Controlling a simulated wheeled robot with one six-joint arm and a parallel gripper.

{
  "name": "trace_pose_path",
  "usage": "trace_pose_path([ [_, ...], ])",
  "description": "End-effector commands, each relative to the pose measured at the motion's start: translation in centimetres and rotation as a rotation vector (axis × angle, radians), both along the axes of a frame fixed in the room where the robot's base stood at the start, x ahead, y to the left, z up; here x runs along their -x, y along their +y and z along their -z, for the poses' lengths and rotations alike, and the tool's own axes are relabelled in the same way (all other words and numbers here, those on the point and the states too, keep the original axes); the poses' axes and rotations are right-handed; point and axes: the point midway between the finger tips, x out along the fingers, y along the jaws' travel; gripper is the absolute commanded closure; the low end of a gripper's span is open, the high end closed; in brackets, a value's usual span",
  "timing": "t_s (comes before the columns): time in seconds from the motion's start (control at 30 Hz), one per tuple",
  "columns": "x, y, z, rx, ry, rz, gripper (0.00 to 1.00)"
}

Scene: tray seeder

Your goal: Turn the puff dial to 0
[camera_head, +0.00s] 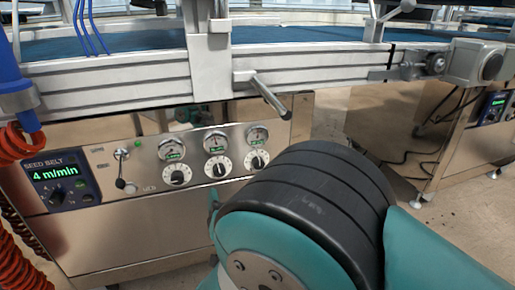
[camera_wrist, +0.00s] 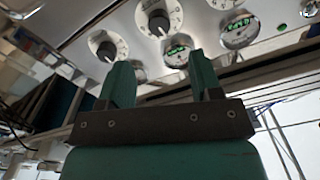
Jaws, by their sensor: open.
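The seeder's steel front panel carries three white dials with black knobs: left (camera_head: 176,174), middle (camera_head: 218,167) and right (camera_head: 256,160). I cannot read which is the puff dial. Each has a round gauge with a green readout above it. The wrist view shows the panel upside down, with the right dial (camera_wrist: 105,48), the middle dial (camera_wrist: 157,20) and part of the left dial (camera_wrist: 224,3). My gripper (camera_wrist: 161,72) is open, its two teal fingers apart with nothing seen between them. It points toward the panel around the gauges.
A seed belt display (camera_head: 55,180) reading 4 m/min and a toggle lever (camera_head: 121,160) are left of the dials. A metal handle (camera_head: 270,95) juts out from the conveyor rail (camera_head: 120,82) above the panel. Red coiled hoses (camera_head: 15,245) hang at far left.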

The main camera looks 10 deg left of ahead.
Motion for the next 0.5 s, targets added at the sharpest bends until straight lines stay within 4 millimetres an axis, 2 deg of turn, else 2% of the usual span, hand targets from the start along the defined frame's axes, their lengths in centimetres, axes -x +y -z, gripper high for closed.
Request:
trace_pose_path([
  [0.03, -1.2, 0.5, 0.1, -0.006, -0.002, 0.003, 0.41],
  [0.2, -4.4, 2.5, 0.3, -0.006, -0.001, 0.004, 0.41],
  [0.4, -7.0, 4.1, 0.3, -0.004, 0.000, 0.003, 0.41],
  [0.5, -7.7, 4.6, 0.2, -0.003, 0.000, 0.002, 0.41],
])
